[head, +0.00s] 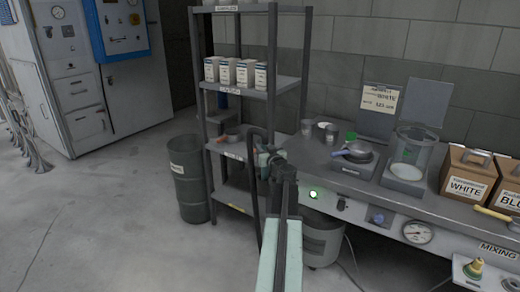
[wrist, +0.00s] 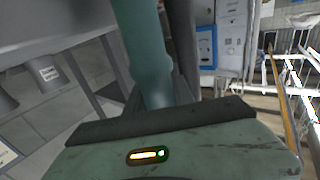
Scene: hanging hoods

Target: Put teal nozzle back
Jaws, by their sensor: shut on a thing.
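The teal nozzle shows in the wrist view as a smooth teal tube (wrist: 145,45) that runs down from the top edge between the dark fingers of my gripper (wrist: 158,85). My gripper is shut on it. The tube's upper end is cut off by the frame. In the head view my gripper (head: 268,157) is at the end of my outstretched arm, in front of the shelf rack and left of the bench. A small teal part shows there, too small to make out well. I cannot make out the place where the nozzle belongs.
A grey shelf rack (head: 271,70) with white cartons (head: 228,71) stands behind my gripper. A dark drum (head: 189,180) is left of it. The bench (head: 372,196) at the right bears a pan (head: 356,151), a glass vessel (head: 413,150) and boxes.

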